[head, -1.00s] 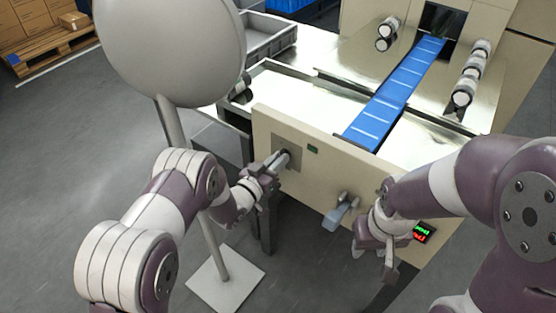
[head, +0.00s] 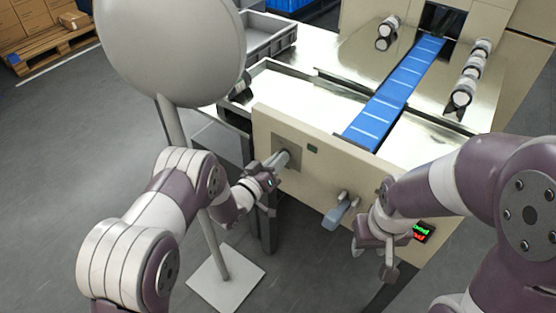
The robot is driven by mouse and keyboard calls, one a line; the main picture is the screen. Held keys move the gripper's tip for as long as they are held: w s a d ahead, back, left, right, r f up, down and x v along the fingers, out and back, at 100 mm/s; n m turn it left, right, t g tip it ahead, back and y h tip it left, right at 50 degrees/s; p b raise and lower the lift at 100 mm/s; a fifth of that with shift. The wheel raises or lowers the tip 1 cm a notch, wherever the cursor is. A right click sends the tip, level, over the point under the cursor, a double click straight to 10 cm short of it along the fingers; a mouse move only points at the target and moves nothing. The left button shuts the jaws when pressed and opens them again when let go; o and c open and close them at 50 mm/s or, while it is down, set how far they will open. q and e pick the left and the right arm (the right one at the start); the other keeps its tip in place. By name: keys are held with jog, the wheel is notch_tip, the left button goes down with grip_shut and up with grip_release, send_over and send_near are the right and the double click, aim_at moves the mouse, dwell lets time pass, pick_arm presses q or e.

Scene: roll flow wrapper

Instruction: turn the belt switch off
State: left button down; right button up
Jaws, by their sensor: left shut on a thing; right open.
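The machine's beige front panel (head: 306,166) carries a grey square plate with a grey switch handle (head: 281,158) at its left end. I take this handle for the belt switch. My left gripper (head: 267,172) is shut on the handle, and its fingers hide part of it. The exact angle of the handle is hard to tell. My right gripper (head: 374,256) is open and empty, in front of the panel's lower right part, apart from the switch.
A blue-grey lever (head: 337,214) sticks out of the panel between my grippers. A lit red and green display (head: 422,231) is at the right. The blue belt (head: 397,92) runs behind the panel. A white round-topped stand (head: 170,50) rises at the left.

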pick_arm(q)
jog(key=shift+f, duration=0.1)
jog(key=c, duration=1.1)
grip_release()
jog(key=shift+c, duration=0.2)
jog(key=p+v, duration=0.1)
jog(key=v, duration=1.1)
jog(key=shift+s+a, duration=0.2)
jog(key=shift+s, duration=0.15)
